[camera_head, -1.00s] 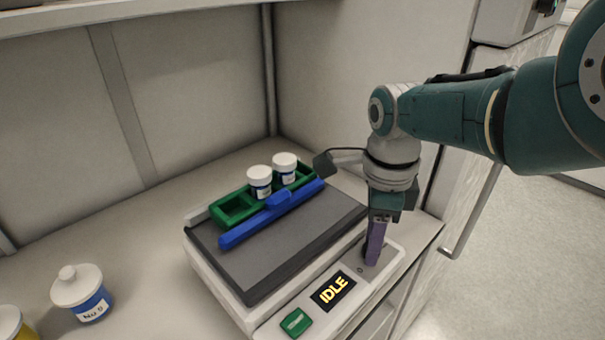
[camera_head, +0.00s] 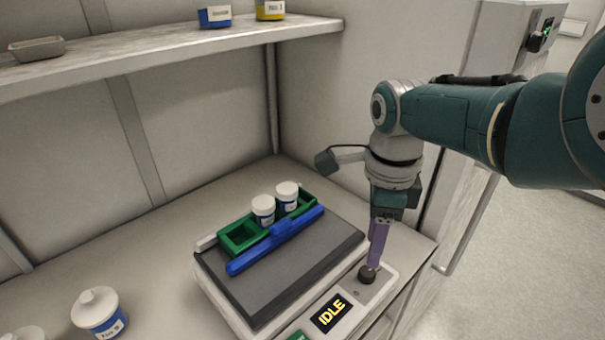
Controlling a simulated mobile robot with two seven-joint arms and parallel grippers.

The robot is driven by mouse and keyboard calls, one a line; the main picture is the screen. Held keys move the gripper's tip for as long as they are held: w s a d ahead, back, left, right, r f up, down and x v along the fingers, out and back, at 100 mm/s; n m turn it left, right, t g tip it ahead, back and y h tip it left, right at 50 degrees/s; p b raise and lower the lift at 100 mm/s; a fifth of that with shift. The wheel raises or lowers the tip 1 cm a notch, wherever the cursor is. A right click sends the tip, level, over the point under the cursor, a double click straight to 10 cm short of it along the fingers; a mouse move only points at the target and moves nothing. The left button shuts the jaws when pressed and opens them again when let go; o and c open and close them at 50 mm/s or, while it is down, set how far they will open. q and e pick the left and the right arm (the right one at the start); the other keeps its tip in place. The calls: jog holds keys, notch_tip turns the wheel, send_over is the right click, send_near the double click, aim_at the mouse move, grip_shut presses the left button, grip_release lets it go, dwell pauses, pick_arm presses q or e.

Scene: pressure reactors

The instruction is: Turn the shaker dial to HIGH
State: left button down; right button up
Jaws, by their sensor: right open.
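The shaker (camera_head: 215,290) stands on the bench, with a dark platform on top and a front panel. Its black dial (camera_head: 367,274) sits at the right end of the panel. A display (camera_head: 331,313) on the panel reads IDLE. My right gripper (camera_head: 374,262) points down just above the dial, its purple fingers close over the knob. It is open; I cannot tell whether the fingers touch the dial. Marks around the dial are too small to read. My left gripper is not in view.
A green rack (camera_head: 240,235) with two white-capped vials lies on the platform behind a blue clamp bar (camera_head: 277,240). A white-lidded jar (camera_head: 100,312) stands at the lower left. A shelf (camera_head: 170,52) runs overhead. A wall is close behind the shaker.

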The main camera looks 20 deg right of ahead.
aim_at(368, 272)
pick_arm(q)
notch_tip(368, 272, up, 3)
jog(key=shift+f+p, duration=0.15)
jog(key=shift+p, duration=0.6)
pick_arm(e)
notch_tip(368, 272, up, 4)
jog(key=shift+f, duration=0.25)
